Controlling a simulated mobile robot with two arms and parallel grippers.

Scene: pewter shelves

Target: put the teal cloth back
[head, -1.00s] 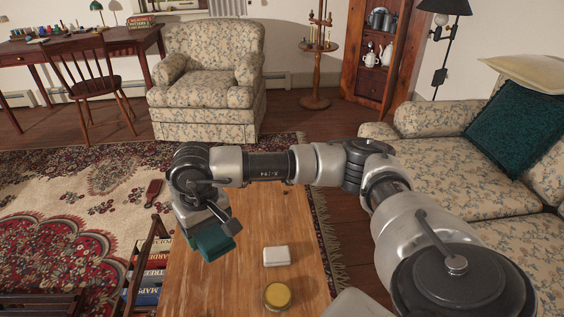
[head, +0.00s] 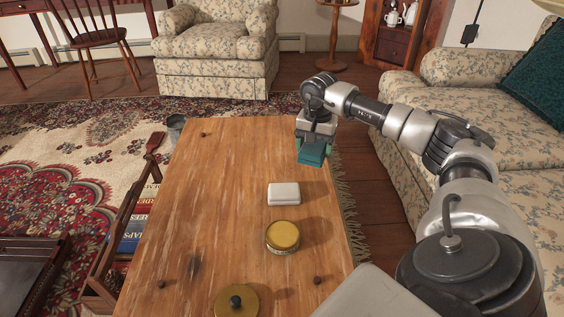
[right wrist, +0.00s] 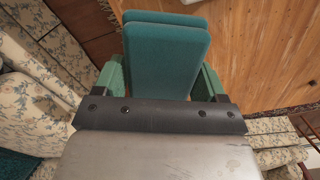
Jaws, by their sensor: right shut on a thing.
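The teal cloth (head: 311,153) is a folded, thick pad. My right gripper (head: 314,143) is shut on it and holds it near the right edge of the wooden table (head: 235,160), toward the far end. In the right wrist view the cloth (right wrist: 165,50) sits between the two green fingers of the gripper (right wrist: 162,82), and its folded layers show. The cloth looks raised above the table top; the exact height is hard to tell. My left gripper is not in view.
On the table stand a white box (head: 284,194), a yellow-lidded tin (head: 283,236) and a brass lid with a dark knob (head: 236,303). A rack of books (head: 131,232) is at the left. A floral sofa (head: 500,95) is at the right. The far table is mostly clear.

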